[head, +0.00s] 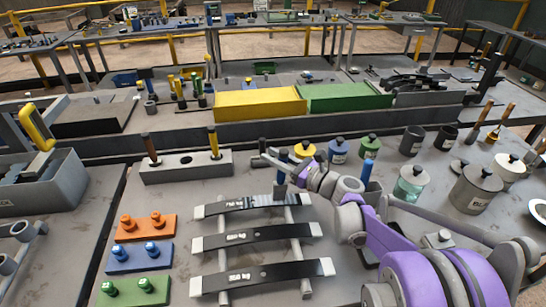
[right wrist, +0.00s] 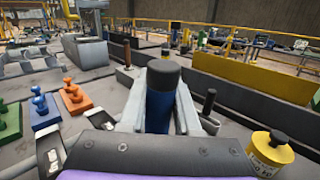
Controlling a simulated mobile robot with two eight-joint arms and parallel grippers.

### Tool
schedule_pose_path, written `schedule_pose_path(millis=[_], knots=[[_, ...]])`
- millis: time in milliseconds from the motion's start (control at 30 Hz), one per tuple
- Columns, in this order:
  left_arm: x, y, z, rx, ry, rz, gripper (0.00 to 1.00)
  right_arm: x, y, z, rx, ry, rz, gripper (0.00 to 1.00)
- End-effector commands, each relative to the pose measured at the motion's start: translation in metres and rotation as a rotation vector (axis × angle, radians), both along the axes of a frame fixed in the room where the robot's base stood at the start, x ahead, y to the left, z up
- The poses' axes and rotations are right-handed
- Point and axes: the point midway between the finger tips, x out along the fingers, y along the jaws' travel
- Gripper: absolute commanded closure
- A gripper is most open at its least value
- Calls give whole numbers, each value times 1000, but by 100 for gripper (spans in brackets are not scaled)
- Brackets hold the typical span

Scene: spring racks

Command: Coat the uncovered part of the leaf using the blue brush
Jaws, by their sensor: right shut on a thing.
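My right gripper (head: 283,170) is shut on the blue brush (head: 281,177), which also shows in the right wrist view (right wrist: 158,105) with a dark top between the fingers. The brush is roughly upright over the farthest of three dark leaves (head: 250,205), near that leaf's right half. Its dark lower end (head: 279,192) appears at or just above the leaf; contact is unclear. This leaf is mostly black with a pale label and pale ends. The middle leaf (head: 270,233) and nearest leaf (head: 285,272) look alike. My left gripper is not in view.
A grey holder block (head: 185,170) behind the leaves carries a brown-handled and a yellow-handled tool, with an empty hole between. Yellow (head: 304,150), blue (head: 338,152) and green (head: 370,148) pots stand behind my right arm. Orange, blue and green pegged blocks (head: 145,227) lie left.

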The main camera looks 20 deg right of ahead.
Motion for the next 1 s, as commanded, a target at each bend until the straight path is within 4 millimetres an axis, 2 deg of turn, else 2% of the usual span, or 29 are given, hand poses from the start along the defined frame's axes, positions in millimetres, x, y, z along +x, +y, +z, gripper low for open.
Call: schedule_pose_path(millis=[200,500,867,1000], knots=[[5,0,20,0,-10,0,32,0,-1,26,1,-3,0,100],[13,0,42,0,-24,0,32,0,-3,55,1,-3,-1,100],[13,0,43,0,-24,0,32,-1,-3,56,1,-1,0,100],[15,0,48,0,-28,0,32,-1,-4,63,1,-2,0,100]])
